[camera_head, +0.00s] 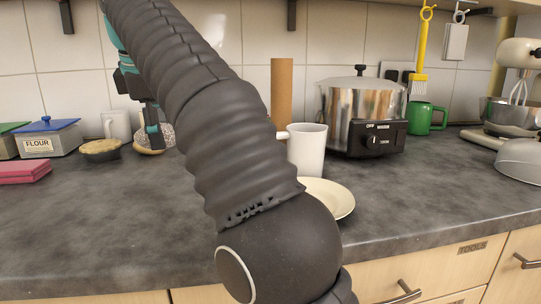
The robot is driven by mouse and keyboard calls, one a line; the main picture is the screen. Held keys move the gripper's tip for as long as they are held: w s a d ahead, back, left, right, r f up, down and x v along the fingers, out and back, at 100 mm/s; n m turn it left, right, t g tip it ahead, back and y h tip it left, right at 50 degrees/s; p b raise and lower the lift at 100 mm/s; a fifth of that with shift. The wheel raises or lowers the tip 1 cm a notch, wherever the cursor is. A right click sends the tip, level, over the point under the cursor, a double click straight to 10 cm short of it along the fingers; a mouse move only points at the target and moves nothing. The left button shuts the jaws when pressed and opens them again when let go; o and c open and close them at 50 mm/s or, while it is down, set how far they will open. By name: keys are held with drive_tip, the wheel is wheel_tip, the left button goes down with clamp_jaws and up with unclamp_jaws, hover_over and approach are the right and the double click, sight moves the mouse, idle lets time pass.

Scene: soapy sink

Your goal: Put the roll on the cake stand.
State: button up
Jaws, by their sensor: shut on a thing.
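My gripper (153,143) is at the back left of the counter, pointing down, its fingers shut on a low tan thing (140,149) that looks like the roll. The fingers cover part of it, and I cannot tell whether it touches the counter. A speckled grey round thing (168,134) shows right behind the fingers. A pale round dish (337,200), probably the cake stand's top, is at the centre right near the front, well apart from my gripper. My arm hides its left part, and no foot shows.
A white mug (308,150) stands just behind the pale dish, with a paper-roll tube (281,92) and steel cooker (362,110) farther back.

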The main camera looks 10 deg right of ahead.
drive_tip(key=d+f, duration=0.1)
drive_tip(key=d, duration=0.4)
drive_tip(key=d+b, duration=0.1)
drive_tip(key=d, duration=0.5)
drive_tip(key=d+f+b, duration=0.1)
drive_tip(key=d, duration=0.5)
drive_tip(key=shift+d+f, duration=0.2)
drive_tip(key=shift+f, duration=0.15)
wheel_tip(320, 180, down, 3)
drive_tip(key=shift+f+b, duration=0.2)
drive_tip(key=shift+b, duration=0.75)
drive_tip(key=shift+d+f, duration=0.2)
drive_tip(key=shift+f, duration=0.3)
drive_tip(key=shift+f, duration=0.1)
drive_tip(key=o, duration=1.2)
drive_tip(key=shift+o, duration=0.2)
